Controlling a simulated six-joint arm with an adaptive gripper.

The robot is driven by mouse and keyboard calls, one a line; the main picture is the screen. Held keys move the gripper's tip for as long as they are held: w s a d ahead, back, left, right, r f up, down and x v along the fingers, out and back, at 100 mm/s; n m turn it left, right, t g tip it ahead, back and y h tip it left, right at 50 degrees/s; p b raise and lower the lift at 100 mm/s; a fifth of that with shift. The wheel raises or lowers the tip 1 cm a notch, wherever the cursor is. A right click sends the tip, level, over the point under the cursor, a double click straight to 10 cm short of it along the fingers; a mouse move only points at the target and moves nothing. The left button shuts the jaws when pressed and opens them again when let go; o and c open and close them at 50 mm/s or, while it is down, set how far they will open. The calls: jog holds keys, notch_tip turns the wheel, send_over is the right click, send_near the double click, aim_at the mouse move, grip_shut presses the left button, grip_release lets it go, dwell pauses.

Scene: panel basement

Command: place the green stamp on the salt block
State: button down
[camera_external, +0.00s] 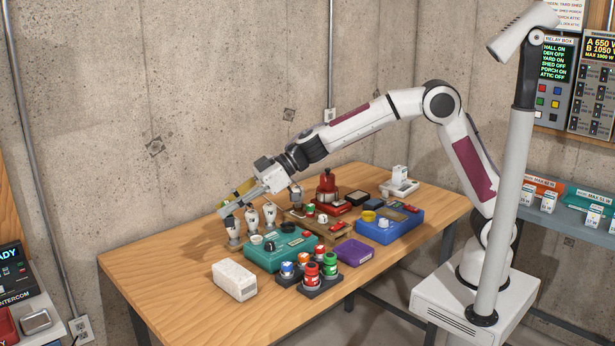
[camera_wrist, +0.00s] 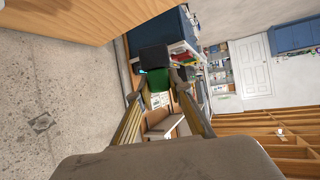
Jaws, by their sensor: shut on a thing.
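The stamp is hard to make out in the external view. The salt block (camera_external: 234,280), a whitish rough block, lies on the wooden table near its front left edge. It is apart from my gripper, lower and nearer the camera.
Bare wood (camera_external: 165,265) lies left of the salt block.

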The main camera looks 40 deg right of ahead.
aim_at(229, 219)
jog(key=shift+f, duration=1.95)
jog(key=shift+f, duration=3.1)
jog(key=shift+f, duration=1.9)
jog(key=shift+f, duration=0.15)
jog(key=c, duration=1.8)
grip_release()
jog(key=shift+c, duration=0.2)
